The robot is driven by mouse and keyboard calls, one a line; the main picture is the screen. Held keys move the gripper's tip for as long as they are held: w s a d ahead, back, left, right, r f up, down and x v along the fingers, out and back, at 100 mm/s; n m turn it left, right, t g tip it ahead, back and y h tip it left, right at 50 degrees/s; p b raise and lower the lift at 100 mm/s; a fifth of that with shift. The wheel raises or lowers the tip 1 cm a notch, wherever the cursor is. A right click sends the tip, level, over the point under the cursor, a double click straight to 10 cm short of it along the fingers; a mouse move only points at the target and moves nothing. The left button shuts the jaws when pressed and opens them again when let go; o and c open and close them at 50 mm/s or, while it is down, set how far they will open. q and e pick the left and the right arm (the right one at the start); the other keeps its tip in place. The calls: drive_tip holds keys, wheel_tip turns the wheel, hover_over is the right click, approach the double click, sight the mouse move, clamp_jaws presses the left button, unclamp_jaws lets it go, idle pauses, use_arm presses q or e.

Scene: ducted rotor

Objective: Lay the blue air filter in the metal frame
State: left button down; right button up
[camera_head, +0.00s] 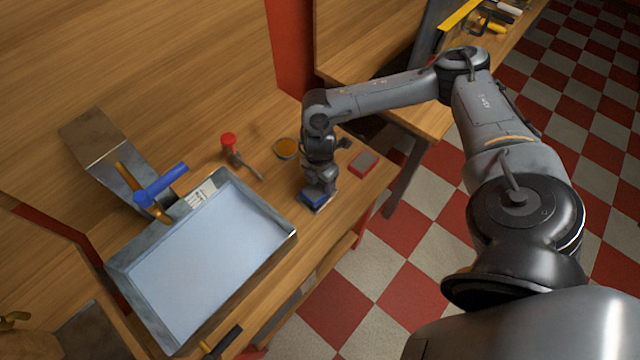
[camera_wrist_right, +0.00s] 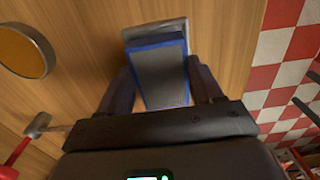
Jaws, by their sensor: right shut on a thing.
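The blue air filter (camera_head: 313,200) is a small pad with a blue border at the front edge of the bench, under my right gripper (camera_head: 319,188). In the right wrist view, the filter (camera_wrist_right: 162,78) shows a grey face inside its blue border, between the two fingers of my right gripper (camera_wrist_right: 163,85). The gripper is shut on it. A pale metal rim (camera_wrist_right: 155,30), apparently the metal frame, shows just beyond the filter's far edge. I cannot tell whether the filter rests in it or is just above it. My left gripper is out of view.
A large metal tray (camera_head: 282,238) fills the bench at left. A red-bordered pad (camera_head: 363,163) lies to the right.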

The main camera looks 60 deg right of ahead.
sight(320, 186)
drive_tip(key=shift+f, duration=0.75)
drive_tip(key=shift+f, duration=0.15)
drive_tip(key=o, duration=1.1)
wheel_tip(320, 186, up, 12)
drive_tip(key=p, duration=0.3)
drive_tip(key=shift+s+a+r, duration=0.1)
drive_tip(key=shift+r, duration=0.1)
